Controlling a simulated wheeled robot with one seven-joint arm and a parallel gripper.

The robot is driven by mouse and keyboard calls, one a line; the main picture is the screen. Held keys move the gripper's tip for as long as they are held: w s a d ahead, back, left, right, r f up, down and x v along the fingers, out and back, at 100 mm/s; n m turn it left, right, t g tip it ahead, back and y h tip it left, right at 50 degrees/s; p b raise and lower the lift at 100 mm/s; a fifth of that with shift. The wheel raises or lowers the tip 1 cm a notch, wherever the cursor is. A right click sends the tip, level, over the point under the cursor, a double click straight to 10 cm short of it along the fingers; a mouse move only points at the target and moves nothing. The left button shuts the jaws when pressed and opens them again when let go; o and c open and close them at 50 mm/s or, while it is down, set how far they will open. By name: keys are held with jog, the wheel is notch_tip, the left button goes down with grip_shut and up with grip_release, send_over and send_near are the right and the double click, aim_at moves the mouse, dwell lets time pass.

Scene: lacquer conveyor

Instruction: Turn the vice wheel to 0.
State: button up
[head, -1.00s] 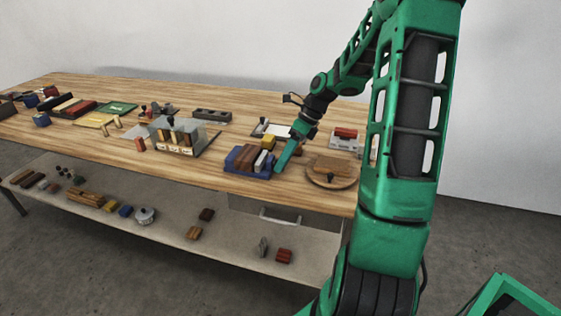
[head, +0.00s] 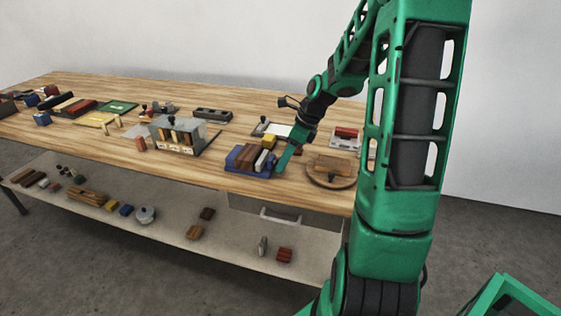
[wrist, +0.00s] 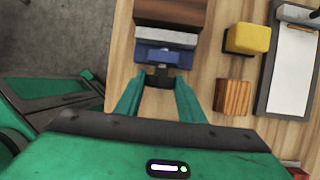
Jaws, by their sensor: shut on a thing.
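The blue vice (head: 238,167) stands near the front edge of the table with a brown block (head: 247,155) and a pale grey piece (head: 260,161) at it. In the wrist view its blue jaw (wrist: 165,57) lies just beyond my fingertips. The small dark vice wheel (wrist: 160,79) shows between my two green fingers. My gripper (head: 284,160) is at the right end of the vice. It is shut on the wheel, as the wrist view shows (wrist: 158,88). No number or scale mark on the wheel is readable.
A yellow block (wrist: 247,38), a wooden block (wrist: 234,97) and a tray with a white sheet (wrist: 290,70) lie to the right in the wrist view. A round wooden board (head: 330,172) is right of my gripper. A grey box (head: 178,135) stands left of the vice.

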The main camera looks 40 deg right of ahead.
jog(key=t+h, duration=0.1)
jog(key=h, duration=0.1)
jog(key=n+t+h, duration=0.1)
jog(key=shift+s+a+t+h, duration=0.3)
dwell(0.4)
jog(key=shift+f, duration=0.1)
jog(key=o, duration=1)
jog(key=shift+v, duration=0.75)
jog(key=v, duration=0.9)
jog(key=shift+s, duration=0.15)
